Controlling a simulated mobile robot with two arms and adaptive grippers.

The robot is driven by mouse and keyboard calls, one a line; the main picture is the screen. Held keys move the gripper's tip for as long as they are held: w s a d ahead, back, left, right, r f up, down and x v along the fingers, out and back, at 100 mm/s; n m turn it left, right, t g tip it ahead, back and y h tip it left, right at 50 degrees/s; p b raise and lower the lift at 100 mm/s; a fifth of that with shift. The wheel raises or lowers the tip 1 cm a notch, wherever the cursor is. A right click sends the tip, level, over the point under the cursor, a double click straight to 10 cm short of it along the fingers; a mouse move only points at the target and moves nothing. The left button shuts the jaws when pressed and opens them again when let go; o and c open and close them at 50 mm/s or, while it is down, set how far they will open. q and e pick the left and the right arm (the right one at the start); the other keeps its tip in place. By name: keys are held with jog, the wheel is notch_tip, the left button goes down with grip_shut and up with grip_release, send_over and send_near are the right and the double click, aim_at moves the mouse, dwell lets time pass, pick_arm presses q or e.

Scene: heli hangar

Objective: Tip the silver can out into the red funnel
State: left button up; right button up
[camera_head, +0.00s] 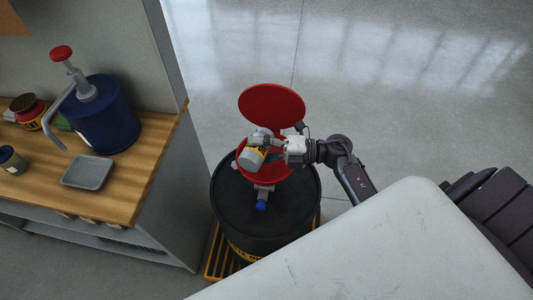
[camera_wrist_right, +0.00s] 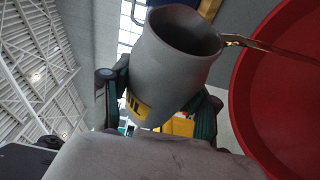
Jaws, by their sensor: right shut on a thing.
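The silver can (camera_head: 253,158) with a yellow label is in my right gripper (camera_head: 272,147), tilted over the red funnel (camera_head: 292,172). In the right wrist view the can (camera_wrist_right: 170,62) sits between the two fingers of the gripper (camera_wrist_right: 158,108), its open mouth showing. A thin amber stream (camera_wrist_right: 265,46) leaves its rim and runs across a large round red surface (camera_wrist_right: 290,105); I cannot tell whether that is funnel bowl or lid. The funnel's round red lid (camera_head: 272,104) stands open behind the bowl. My left gripper is not in view.
The funnel sits on a black drum (camera_head: 232,205) on a yellow pallet (camera_head: 215,258). To the left, a wooden-topped bench (camera_head: 130,190) holds a blue pump container (camera_head: 105,120), a grey tray (camera_head: 88,172) and small cans. The floor behind the drum is clear.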

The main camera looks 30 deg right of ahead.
aim_at(262, 134)
jog(key=shift+w+d+r+m+t+y+p, duration=0.15)
jog(key=shift+d+r+m+t+y+p, duration=0.15)
jog(key=shift+m, duration=0.4)
jog(key=shift+w+d+r+m+t+y+p, duration=0.1)
jog(key=shift+r+m+p, duration=0.1)
jog(key=shift+r+m, duration=0.35)
dwell(0.8)
jog(key=shift+w+d+r+m+t+p, duration=0.1)
jog(key=shift+r+m+t+p, duration=0.05)
jog(key=shift+m, duration=0.45)
jog(key=shift+w+d+r+m+t+p, duration=0.1)
jog(key=shift+m+t+p, duration=0.05)
jog(key=shift+m, duration=0.4)
jog(key=m, duration=0.1)
jog(key=d+r+m+t, duration=0.1)
jog(key=m, duration=0.1)
jog(key=shift+w+m+t+y+p, duration=0.3)
jog(key=shift+w+p, duration=0.05)
jog(key=shift+w, duration=0.05)
jog(key=shift+w+d+r+m+t, duration=0.15)
jog(key=shift+d+m+t, duration=0.1)
jog(key=shift+m, duration=0.35)
jog(key=shift+w+d+m+t, duration=0.15)
jog(key=shift+m+t, duration=0.15)
jog(key=shift+m, duration=0.3)
jog(key=shift+w+d+r+m+t, duration=0.15)
jog(key=shift+d+m+t, duration=0.1)
jog(key=shift+m, duration=0.35)
jog(key=shift+f, duration=0.1)
